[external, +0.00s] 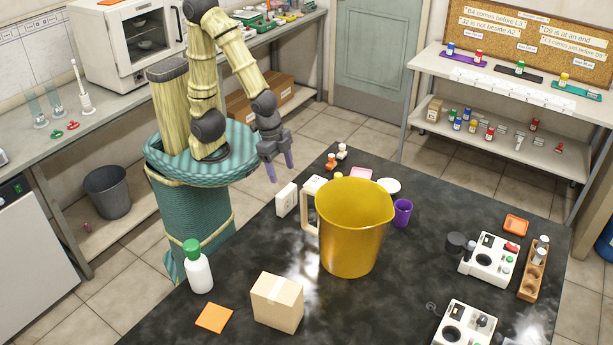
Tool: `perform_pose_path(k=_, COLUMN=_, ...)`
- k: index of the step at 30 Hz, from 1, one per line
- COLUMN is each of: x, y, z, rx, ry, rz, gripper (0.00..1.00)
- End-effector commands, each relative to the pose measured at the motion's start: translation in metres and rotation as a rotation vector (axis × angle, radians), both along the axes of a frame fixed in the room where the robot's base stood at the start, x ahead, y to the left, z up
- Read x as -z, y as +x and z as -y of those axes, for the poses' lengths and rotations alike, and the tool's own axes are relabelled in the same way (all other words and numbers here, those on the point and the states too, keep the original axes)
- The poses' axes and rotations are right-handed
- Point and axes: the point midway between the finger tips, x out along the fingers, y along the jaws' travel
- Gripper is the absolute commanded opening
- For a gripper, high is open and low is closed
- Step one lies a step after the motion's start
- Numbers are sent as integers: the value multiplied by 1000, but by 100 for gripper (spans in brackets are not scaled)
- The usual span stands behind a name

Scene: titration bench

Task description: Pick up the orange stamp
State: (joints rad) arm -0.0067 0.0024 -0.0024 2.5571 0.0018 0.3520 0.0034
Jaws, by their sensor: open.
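The orange stamp (331,162) appears to be the small knobbed orange piece at the far left edge of the black table, beyond the big yellow pitcher. It stands beside a similar white piece (342,152). My gripper (280,172) hangs in the air to the left of the stamp, fingers pointing down. Its two purple-grey fingers are apart with nothing between them. The stamp is small in this view, and its lower details cannot be made out.
The yellow pitcher (352,235) stands mid-table. A white plate-like block (287,199), a pink dish (361,174), a white dish (388,186) and a purple cup (402,212) are near it. A cardboard box (278,305) and a green-capped bottle (197,270) are in front.

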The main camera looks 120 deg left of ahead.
Motion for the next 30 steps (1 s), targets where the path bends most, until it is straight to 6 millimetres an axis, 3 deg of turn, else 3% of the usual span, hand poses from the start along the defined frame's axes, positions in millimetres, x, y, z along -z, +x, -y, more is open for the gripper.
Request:
perform_pose_path(k=5, x=-3, y=11, z=-21, rx=-4, ry=20, rz=-23, gripper=65)
perform_pose_path(k=17, x=-7, y=38, z=-126, rx=5, ry=61, rz=-135, gripper=65)
perform_pose_path(k=23, x=-7, y=36, z=-188, rx=6, ry=52, rz=-182, gripper=65)
perform_pose_path(k=30, x=-5, y=17, z=-265, rx=2, ry=24, rz=-218, gripper=65)
